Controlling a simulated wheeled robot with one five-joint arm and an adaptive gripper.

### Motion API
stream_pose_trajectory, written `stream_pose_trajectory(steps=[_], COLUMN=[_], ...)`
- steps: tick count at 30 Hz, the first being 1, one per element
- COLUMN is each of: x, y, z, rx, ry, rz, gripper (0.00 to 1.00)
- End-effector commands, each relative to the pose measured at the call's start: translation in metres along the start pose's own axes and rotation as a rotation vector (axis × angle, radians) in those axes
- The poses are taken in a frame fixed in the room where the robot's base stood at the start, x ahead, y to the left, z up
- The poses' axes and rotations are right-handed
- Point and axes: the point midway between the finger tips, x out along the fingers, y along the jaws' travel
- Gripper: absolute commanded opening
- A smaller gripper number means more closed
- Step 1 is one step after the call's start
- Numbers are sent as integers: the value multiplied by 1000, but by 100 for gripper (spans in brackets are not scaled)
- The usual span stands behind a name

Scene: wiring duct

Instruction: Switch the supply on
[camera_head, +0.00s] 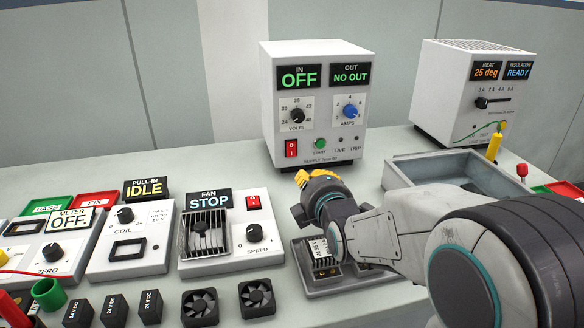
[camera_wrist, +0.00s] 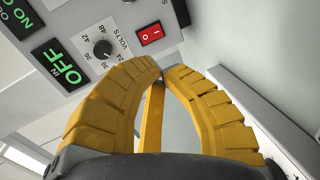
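The supply (camera_head: 314,105) is a white box at the back centre of the bench. Its displays read IN OFF and OUT NO OUT. Its red rocker switch (camera_head: 291,148) is at the lower left of the front, beside a green START button (camera_head: 320,144). The switch also shows near the top of the wrist view (camera_wrist: 151,35), beside the VOLTS knob (camera_wrist: 102,49). My gripper (camera_head: 303,178) is in front of and below the supply. Its yellow fingertips (camera_wrist: 163,67) meet or nearly meet, with nothing seen held, and look apart from the switch.
A fan box (camera_head: 220,253) with its own red switch and a pull-in box (camera_head: 130,250) stand at left. A grey tray (camera_head: 450,168) and a heat unit (camera_head: 470,95) are at right. A fixture with a labelled block (camera_head: 322,252) lies under my arm.

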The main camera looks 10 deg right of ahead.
Motion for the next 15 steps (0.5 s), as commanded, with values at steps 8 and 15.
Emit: stream_pose_trajectory(steps=[8, 15], x=[13, 14], y=[-2, -1], z=[0, 0], rx=[-109, -121], ry=[5, 5], rz=[80, 89], gripper=[0, 0])
